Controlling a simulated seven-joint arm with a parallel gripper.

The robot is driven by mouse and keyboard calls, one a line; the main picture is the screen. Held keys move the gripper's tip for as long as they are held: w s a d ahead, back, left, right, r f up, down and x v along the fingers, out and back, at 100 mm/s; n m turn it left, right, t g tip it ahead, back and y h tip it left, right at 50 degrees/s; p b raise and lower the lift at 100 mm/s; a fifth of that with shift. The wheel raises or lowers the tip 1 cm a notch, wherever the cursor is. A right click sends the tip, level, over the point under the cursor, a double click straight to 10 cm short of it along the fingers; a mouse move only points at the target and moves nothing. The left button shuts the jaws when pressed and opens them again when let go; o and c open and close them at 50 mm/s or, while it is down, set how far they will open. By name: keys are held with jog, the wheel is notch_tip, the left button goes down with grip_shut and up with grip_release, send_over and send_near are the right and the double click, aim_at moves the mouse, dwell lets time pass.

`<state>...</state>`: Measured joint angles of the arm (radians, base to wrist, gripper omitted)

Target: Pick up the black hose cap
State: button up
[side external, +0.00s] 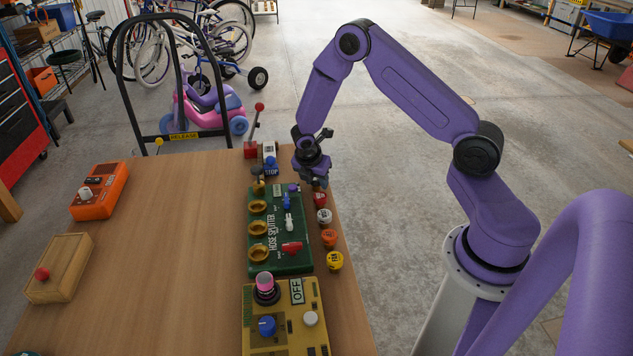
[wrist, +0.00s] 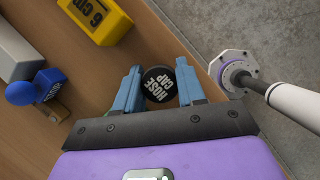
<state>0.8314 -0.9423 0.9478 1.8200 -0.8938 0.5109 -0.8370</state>
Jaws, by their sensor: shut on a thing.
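The black hose cap (wrist: 157,86) is a round black piece with white "HOSE CAP" lettering in the wrist view. It sits between the two blue fingers of my gripper (wrist: 160,70), which is shut on it. In the side view my gripper (side external: 313,178) is low at the far right edge of the wooden table, just beyond the row of coloured caps. The black cap cannot be made out clearly there. Whether it still touches the table is hard to tell.
A green hose splitter box (side external: 262,240) with brass ports stands left of red (side external: 320,198), white (side external: 324,215), orange (side external: 329,238) and yellow (side external: 335,261) caps. A blue STOP piece (side external: 270,169) is near my gripper. The table's left middle (side external: 175,240) is clear.

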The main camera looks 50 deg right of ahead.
jog(key=shift+r, duration=0.45)
jog(key=s+a+r, duration=0.4)
jog(key=s+r, duration=0.7)
jog(key=s, duration=0.2)
jog(key=w+a+f+m+g, duration=0.1)
jog(key=w+a+m, duration=0.1)
jog(key=w+a, duration=0.6)
jog(key=w+a+f+m+g, duration=0.1)
jog(key=w+a+f+m, duration=0.15)
jog(key=w+a, duration=0.6)
jog(key=shift+w+d+f, duration=0.35)
jog(key=shift+d+f, duration=0.05)
jog(key=shift+f, duration=0.4)
jog(key=shift+w+d+f, duration=0.3)
jog(key=shift+d+f, duration=0.15)
jog(key=shift+f, duration=0.4)
jog(key=shift+w+d+f, duration=0.35)
jog(key=shift+d+f, duration=0.05)
jog(key=shift+f, duration=0.4)
dwell(1.6)
jog(key=shift+r, duration=0.5)
